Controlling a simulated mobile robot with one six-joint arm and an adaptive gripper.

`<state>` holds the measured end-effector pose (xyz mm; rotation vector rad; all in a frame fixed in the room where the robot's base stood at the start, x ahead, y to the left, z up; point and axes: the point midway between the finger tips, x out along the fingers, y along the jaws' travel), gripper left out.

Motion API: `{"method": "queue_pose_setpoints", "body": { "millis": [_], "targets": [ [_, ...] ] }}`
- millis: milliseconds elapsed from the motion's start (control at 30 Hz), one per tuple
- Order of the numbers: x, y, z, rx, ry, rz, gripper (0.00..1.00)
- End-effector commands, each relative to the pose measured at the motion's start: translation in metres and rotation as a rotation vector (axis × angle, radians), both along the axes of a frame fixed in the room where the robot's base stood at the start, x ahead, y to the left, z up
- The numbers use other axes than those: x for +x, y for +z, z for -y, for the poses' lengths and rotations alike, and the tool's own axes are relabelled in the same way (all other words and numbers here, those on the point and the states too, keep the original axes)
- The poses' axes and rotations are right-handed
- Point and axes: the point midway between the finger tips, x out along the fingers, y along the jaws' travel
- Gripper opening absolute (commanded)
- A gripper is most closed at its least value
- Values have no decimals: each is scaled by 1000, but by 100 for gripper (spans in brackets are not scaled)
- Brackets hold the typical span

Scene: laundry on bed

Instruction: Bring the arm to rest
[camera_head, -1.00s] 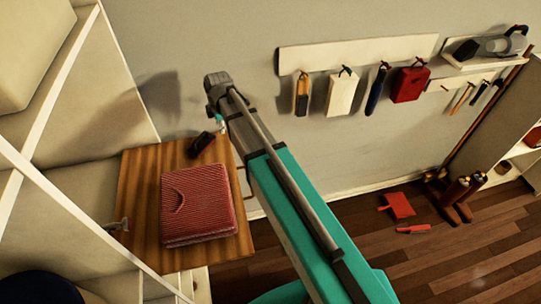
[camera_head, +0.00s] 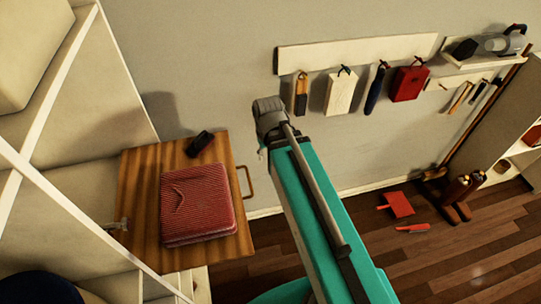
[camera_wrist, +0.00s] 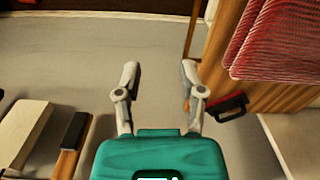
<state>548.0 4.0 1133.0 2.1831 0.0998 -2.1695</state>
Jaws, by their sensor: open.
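My gripper (camera_wrist: 160,70) is open, with nothing between its two fingers in the wrist view. In the head view it is mostly hidden behind my wrist, in front of the grey wall and to the right of the wooden board. My arm reaches up from the bottom right. It stands clear of the board.
A folded red striped cloth (camera_head: 198,203) and a small dark object (camera_head: 200,144) lie on the wooden board (camera_head: 138,215). Tools hang on a white wall rail (camera_head: 350,52). A red dustpan (camera_head: 397,204) and red brush (camera_head: 412,228) lie on the floor. White shelving (camera_head: 85,180) stands left.

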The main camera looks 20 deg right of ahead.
Motion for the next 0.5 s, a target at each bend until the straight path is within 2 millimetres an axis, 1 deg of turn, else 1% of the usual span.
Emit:
{"method": "queue_pose_setpoints", "body": {
  "millis": [33,133,500],
  "targets": [
    [-6,0,3,-1,-36,-3,51],
    [-10,0,5,-3,-80,-6,51],
    [-10,0,5,-3,-93,-7,51]
  ]
}}
